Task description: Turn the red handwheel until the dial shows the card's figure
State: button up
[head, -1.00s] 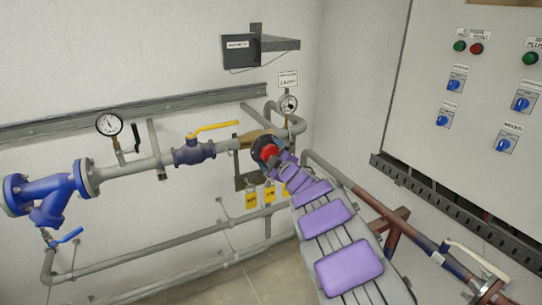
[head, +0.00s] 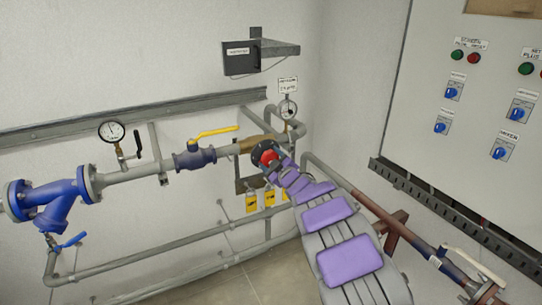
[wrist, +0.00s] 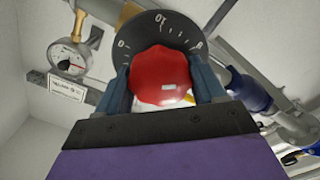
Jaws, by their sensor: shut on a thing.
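The red handwheel (wrist: 160,77) sits in front of a round black plate with white marks (wrist: 158,22). My gripper (wrist: 163,85) is shut on the handwheel, one finger on each side of its rim. In the head view the handwheel (head: 267,156) is at the end of my purple-padded arm and partly covered by it. A small dial (head: 288,109) stands on the pipe just above and right of it, with a white card (head: 288,86) above. The dial (wrist: 69,61) and card (wrist: 66,87) also show in the wrist view; their figures are too small to read.
A second gauge (head: 111,131), a yellow-handled valve (head: 195,156) and a blue strainer (head: 52,203) sit along the pipe to the left. Yellow tags (head: 269,198) hang below the handwheel. A control cabinet (head: 455,130) fills the right side.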

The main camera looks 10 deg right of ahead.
jog(key=shift+m+p, duration=0.8)
jog(key=shift+m, duration=0.1)
jog(key=shift+f+m+p, duration=0.15)
jog(key=shift+m+p, duration=0.15)
jog(key=shift+m, duration=0.1)
jog(key=o, duration=1)
jog(key=shift+s, duration=0.15)
jog(key=b+v, duration=0.1)
jog(key=v, duration=1.6)
jog(key=shift+d, duration=0.1)
